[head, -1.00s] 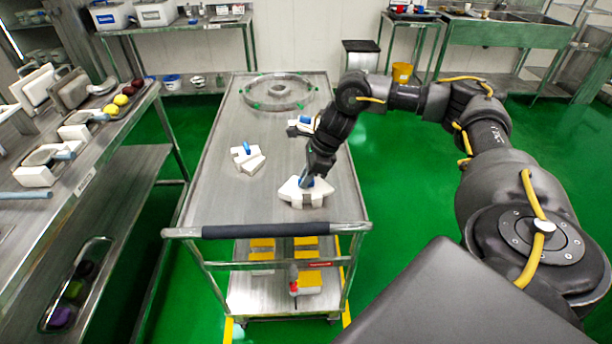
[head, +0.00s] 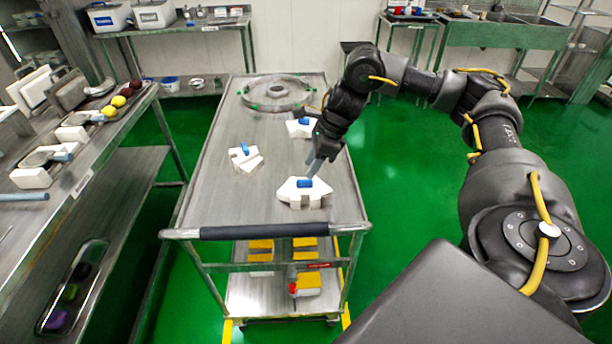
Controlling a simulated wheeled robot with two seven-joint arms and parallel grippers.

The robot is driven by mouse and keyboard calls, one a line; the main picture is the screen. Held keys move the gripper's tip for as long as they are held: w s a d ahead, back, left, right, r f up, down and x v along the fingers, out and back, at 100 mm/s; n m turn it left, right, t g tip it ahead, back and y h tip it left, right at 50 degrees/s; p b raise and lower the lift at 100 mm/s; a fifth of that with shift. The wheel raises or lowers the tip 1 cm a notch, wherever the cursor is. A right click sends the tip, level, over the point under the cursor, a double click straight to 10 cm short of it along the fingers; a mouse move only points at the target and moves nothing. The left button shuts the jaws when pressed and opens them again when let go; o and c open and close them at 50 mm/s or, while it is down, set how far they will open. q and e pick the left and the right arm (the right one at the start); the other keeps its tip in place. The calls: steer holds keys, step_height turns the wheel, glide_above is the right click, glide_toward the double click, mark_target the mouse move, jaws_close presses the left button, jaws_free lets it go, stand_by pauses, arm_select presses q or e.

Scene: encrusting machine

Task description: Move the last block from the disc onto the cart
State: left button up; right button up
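The disc (head: 246,97) is a grey ring with green marks at the far end of the cart top (head: 222,195). I see no block on it. Three white blocks with blue handles are on the cart: a near block (head: 292,194), a left block (head: 249,165) and a far block (head: 296,130) partly behind my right arm. My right gripper (head: 314,168) is just above and behind the near block's blue handle. It looks clear of the handle, empty and open, though its fingers overlap from this angle. My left gripper is not in view.
The cart's dark push handle (head: 264,232) is at the near edge. Its lower shelf holds several yellow-topped pieces (head: 309,281). A steel table (head: 88,160) with fruit and white holders stands to the left. The cart's middle and near left are clear.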

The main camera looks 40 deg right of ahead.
steer(key=v, duration=0.6)
steer(key=shift+r, duration=0.3)
steer(key=shift+s+d+f, duration=0.1)
steer(key=shift+s+f, duration=0.05)
